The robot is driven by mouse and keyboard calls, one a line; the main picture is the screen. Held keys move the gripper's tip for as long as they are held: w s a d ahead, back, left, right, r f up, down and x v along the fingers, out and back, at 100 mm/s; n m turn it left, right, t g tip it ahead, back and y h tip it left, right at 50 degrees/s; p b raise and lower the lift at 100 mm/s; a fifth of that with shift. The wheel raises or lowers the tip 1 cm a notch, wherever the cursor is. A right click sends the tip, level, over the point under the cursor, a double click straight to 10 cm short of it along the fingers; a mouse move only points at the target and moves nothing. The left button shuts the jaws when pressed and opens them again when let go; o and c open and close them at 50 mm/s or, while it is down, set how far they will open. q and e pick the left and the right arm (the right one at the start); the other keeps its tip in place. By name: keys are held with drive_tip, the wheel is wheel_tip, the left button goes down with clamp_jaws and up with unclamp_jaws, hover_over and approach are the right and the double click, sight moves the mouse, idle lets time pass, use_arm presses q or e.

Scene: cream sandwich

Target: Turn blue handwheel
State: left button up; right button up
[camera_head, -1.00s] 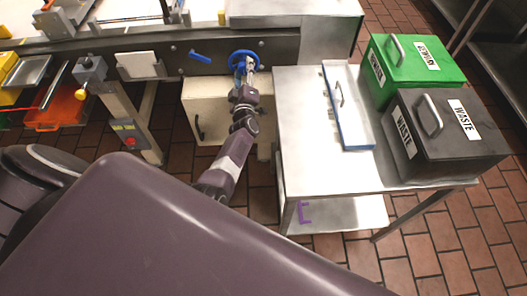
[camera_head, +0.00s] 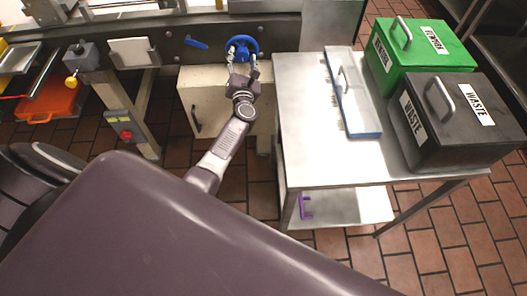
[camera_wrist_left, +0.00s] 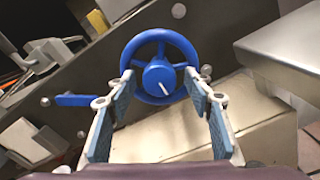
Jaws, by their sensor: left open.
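The blue handwheel (camera_head: 241,45) is mounted on the dark side panel of the machine, near the top middle of the head view. In the left wrist view the handwheel (camera_wrist_left: 161,50) faces me, with a blue hub and a white mark on the hub pointing to the lower right. My left gripper (camera_head: 242,66) is in front of the wheel. In the left wrist view its two fingers (camera_wrist_left: 160,100) are spread apart, with their tips at the left and right of the lower hub. I cannot tell whether they touch the rim. My right gripper is out of view.
A blue lever (camera_head: 194,43) sits left of the wheel. A cream cabinet (camera_head: 215,80) stands below it. A metal table (camera_head: 310,150) at the right bears a blue-edged tray (camera_head: 366,128), a green bin (camera_head: 428,48) and a black waste bin (camera_head: 455,140).

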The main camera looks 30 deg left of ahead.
use_arm(q)
drive_tip(key=shift+n, duration=0.8)
drive_tip(key=v, duration=0.8)
drive_tip(key=s+d+f+m+g+h, duration=0.1)
drive_tip(key=s+d+f+m+h, duration=0.1)
drive_tip(key=s+d+f+m, duration=0.2)
drive_tip(key=s+d+f+m+g+h+p, duration=0.1)
drive_tip(key=s+d+f+m+h, duration=0.2)
drive_tip(key=f+m, duration=0.7)
drive_tip(key=s+d+f+m+g+h+p, duration=0.1)
drive_tip(key=s+d+f+m+h, duration=0.2)
drive_tip(key=f, duration=1)
drive_tip(key=s+d+m, duration=0.2)
drive_tip(key=d+m, duration=0.2)
drive_tip(key=m, duration=0.1)
drive_tip(key=shift+s+d+f+g, duration=0.2)
drive_tip(key=shift+s+f+g, duration=0.15)
drive_tip(key=shift+f+g, duration=0.05)
